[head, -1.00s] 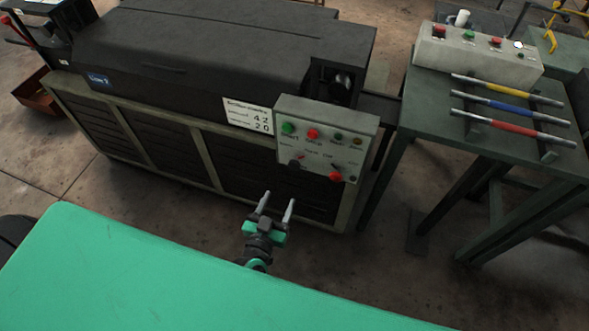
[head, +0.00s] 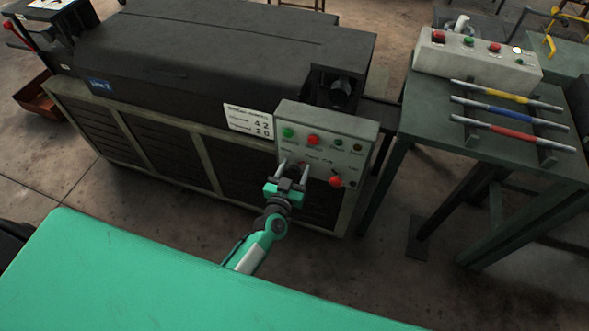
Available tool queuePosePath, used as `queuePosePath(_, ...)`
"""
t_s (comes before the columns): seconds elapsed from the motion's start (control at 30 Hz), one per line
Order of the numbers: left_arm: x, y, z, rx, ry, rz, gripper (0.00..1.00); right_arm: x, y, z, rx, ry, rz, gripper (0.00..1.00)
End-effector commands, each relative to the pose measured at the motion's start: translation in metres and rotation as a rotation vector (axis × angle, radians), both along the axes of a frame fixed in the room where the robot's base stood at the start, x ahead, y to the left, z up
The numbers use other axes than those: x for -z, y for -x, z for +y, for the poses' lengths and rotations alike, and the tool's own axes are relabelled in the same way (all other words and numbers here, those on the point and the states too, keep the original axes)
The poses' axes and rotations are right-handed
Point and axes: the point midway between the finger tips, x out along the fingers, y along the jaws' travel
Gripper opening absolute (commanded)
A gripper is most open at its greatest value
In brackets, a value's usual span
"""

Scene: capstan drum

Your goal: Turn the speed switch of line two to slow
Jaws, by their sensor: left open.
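The grey control panel (head: 325,121) stands at the right front of the dark machine (head: 200,60), which has a blue "Line 2" label (head: 101,84). The panel has a green button (head: 288,133), a red button (head: 313,140), small lamps and a red knob (head: 336,181) low on the right. My left gripper (head: 292,166) is open, its two fingertips at the lower left of the panel face. The dark speed switch there is mostly hidden by the fingers. I cannot tell whether they touch it or which way it points. My right gripper is out of view.
A white sign (head: 248,119) with numbers is left of the panel. A green table (head: 415,110) at right bears another button box (head: 478,55) and yellow, blue and red rods (head: 510,125). A green surface (head: 150,275) fills the lower left.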

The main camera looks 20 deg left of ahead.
Motion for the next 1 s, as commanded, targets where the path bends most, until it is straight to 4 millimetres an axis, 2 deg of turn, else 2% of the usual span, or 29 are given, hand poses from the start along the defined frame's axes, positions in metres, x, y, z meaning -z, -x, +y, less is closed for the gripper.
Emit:
queuePosePath(0.3,-0.0002,-0.0018,-0.0002,0.0,0.0,0.0,0.53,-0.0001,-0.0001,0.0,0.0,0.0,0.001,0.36)
queuePosePath(0.5,-0.0002,-0.0017,-0.0002,0.0,0.0,0.0,0.13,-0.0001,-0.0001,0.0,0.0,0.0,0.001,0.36)
queuePosePath(0.53,-0.0002,-0.0017,-0.0002,0.0,0.0,0.0,0.12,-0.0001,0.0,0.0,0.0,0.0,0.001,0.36)
queuePosePath(0.77,-0.0003,-0.0016,-0.0001,0.0,0.017,0.001,0.12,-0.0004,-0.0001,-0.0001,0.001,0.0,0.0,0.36)
queuePosePath(1.0,-0.0006,-0.0016,0.0003,0.0,0.119,0.003,0.12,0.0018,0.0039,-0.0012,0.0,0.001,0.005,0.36)
